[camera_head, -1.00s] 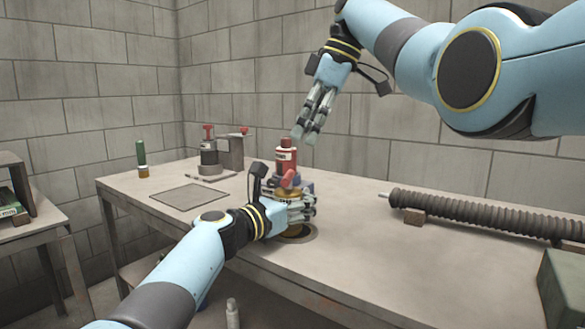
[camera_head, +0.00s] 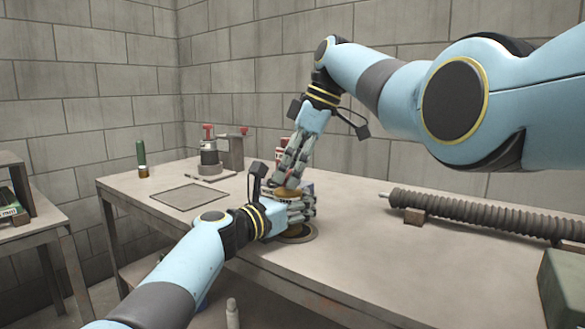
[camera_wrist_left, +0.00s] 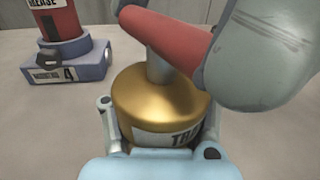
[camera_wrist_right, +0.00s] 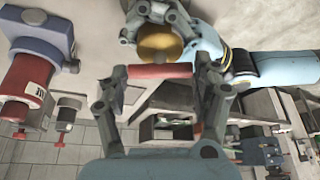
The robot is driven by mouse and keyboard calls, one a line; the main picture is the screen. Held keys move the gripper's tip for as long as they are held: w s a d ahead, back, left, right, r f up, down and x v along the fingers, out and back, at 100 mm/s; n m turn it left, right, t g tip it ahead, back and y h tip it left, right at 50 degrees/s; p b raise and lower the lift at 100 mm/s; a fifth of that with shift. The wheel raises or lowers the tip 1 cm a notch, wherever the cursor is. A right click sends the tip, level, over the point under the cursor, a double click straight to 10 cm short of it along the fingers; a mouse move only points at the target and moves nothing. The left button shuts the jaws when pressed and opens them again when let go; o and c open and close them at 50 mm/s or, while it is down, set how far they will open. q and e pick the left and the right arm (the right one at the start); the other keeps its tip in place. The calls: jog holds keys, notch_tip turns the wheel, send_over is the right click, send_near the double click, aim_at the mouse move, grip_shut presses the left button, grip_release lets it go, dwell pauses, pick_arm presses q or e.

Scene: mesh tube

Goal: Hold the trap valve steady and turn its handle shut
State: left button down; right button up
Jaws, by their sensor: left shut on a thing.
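The brass trap valve (camera_head: 288,193) stands upright over a round base (camera_head: 297,236) on the bench. Its labelled brass body (camera_wrist_left: 155,100) and grey stem show in the left wrist view. A red bar handle (camera_wrist_left: 165,40) crosses the stem top; it also lies between the right fingers in the right wrist view (camera_wrist_right: 160,71). My left gripper (camera_head: 298,211) is shut around the valve body. My right gripper (camera_head: 286,180) points down from above, its fingers apart at either end of the handle; whether they touch it is unclear. In the head view the right fingers hide the handle.
A red grease bottle (camera_wrist_left: 62,18) on a blue-grey block (camera_wrist_left: 72,66) stands close behind the valve. A ribbed tube (camera_head: 470,211) lies on a wooden block at right.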

jog(key=c, duration=0.6)
jog(key=shift+s+m+t, duration=0.1)
jog(key=shift+m+t, duration=0.5)
jog(key=shift+m, duration=0.9)
jog(key=shift+c, duration=0.2)
jog(key=o, duration=1.2)
jog(key=shift+a, duration=0.1)
jog(key=shift+r, duration=0.1)
jog(key=v, duration=0.8)
